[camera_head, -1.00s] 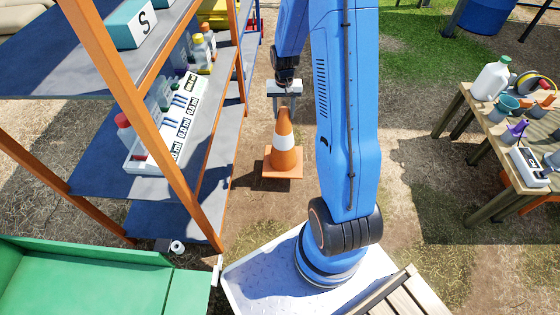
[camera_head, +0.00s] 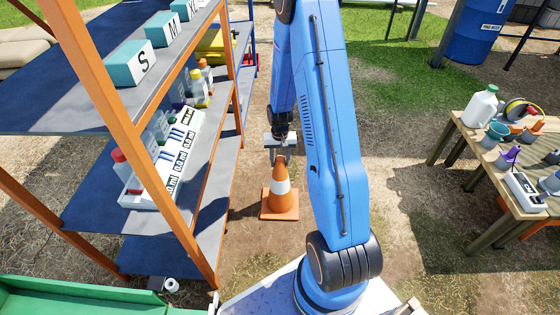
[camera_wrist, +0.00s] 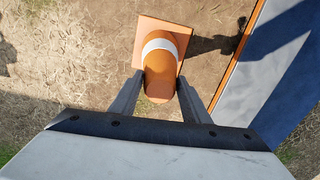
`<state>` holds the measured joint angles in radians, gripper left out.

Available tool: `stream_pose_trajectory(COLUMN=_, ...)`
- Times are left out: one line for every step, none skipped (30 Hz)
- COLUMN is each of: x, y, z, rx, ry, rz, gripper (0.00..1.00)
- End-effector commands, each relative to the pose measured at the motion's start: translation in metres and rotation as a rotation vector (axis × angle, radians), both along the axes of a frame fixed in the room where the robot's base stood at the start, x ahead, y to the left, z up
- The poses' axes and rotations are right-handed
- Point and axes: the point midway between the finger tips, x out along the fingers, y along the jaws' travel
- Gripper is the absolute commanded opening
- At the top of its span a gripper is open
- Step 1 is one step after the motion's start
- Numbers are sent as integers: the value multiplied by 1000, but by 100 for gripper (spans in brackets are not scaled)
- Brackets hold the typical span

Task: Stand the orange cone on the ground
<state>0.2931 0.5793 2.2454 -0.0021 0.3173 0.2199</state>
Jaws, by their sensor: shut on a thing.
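The orange cone (camera_head: 284,204) has a white band and a square orange base. It stands upright, base down, over the bare dirt between the shelf rack and my arm. My gripper (camera_head: 280,157) is above it and shut on its narrow top. In the wrist view, the two fingers of my gripper (camera_wrist: 160,80) press on either side of the top of the cone (camera_wrist: 144,30). The cone's shadow lies close beside its base. I cannot tell whether the base touches the ground or hangs just above it.
An orange-framed shelf rack (camera_head: 205,200) with boxes and bottles stands close on the left. A wooden table (camera_head: 484,185) with a white jug (camera_head: 480,106) and other items is at the right. A green bin (camera_head: 60,300) is at lower left. Dirt around the cone is clear.

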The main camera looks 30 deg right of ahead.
Motion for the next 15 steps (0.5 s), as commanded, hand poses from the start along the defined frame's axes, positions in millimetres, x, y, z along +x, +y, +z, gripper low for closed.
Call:
stream_pose_trajectory(x=0, y=0, z=1, rx=0, ry=-1, rz=0, gripper=19)
stream_pose_trajectory(x=0, y=0, z=1, rx=0, ry=-1, rz=0, gripper=19)
stream_pose_trajectory(x=0, y=0, z=1, rx=0, ry=-1, rz=0, gripper=19)
stream_pose_trajectory(x=0, y=0, z=1, rx=0, ry=-1, rz=0, gripper=19)
stream_pose_trajectory(x=0, y=0, z=0, rx=0, ry=-1, rz=0, gripper=19)
stream_pose_trajectory(x=0, y=0, z=0, rx=0, ry=-1, rz=0, gripper=19)
stream_pose_trajectory(x=0, y=0, z=-1, rx=0, ry=0, rz=0, gripper=19)
stream_pose_trajectory(x=0, y=0, z=-2, rx=0, ry=0, rz=0, gripper=19)
stream_pose_trajectory(x=0, y=0, z=-1, rx=0, ry=0, rz=0, gripper=52)
stream_pose_trajectory(x=0, y=0, z=-1, rx=0, ry=0, rz=0, gripper=59)
stream_pose_trajectory(x=0, y=0, z=-1, rx=0, ry=0, rz=0, gripper=61)
stream_pose_trajectory(x=0, y=0, z=-1, rx=0, ry=0, rz=0, gripper=61)
stream_pose_trajectory(x=0, y=0, z=-1, rx=0, ry=0, rz=0, gripper=61)
stream_pose_trajectory(x=0, y=0, z=-1, rx=0, ry=0, rz=0, gripper=61)
stream_pose_trajectory(x=0, y=0, z=-1, rx=0, ry=0, rz=0, gripper=61)
